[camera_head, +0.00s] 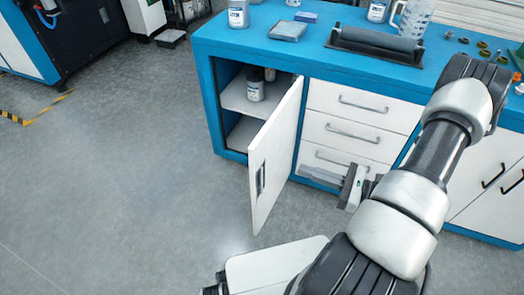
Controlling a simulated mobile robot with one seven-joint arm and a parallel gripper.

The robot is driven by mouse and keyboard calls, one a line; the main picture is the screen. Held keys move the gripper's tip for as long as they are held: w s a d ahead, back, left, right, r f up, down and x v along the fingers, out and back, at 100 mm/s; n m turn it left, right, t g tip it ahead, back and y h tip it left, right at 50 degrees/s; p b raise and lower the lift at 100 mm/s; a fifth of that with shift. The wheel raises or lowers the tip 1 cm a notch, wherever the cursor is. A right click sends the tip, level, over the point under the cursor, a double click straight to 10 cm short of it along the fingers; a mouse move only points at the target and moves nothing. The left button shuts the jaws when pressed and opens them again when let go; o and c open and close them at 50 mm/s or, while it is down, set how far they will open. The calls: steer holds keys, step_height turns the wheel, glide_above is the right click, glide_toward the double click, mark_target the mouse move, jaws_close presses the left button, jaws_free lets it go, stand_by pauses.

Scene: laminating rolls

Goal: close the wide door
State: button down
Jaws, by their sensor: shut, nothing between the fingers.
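A white cabinet door (277,140) stands open on the left part of the blue workbench, hinged at its right side and swung out towards me. Its outer face and dark handle (260,178) show, and the handle is near the free edge. My gripper (304,173) is to the right of the door, on its outer side, in front of the lowest drawer. The fingers point left and are shut and empty. They look apart from the door's free edge; I cannot tell how far they are from the hinge side.
Drawers (358,125) sit right of the open compartment, which holds a shelf (240,97) with a jar (255,88). Closed white doors are farther right, partly behind my arm. A black roll holder (375,45) and jars stand on the bench top. The floor (120,180) at left is clear.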

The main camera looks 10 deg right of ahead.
steer(key=b, duration=0.2)
glide_toward(255, 152)
steer(key=x, duration=0.5)
steer(key=shift+a+r, duration=0.1)
steer(key=shift+a, duration=0.15)
steer(key=shift+w+a, duration=0.35)
steer(key=shift+a, duration=0.1)
steer(key=shift+m+t, duration=0.3)
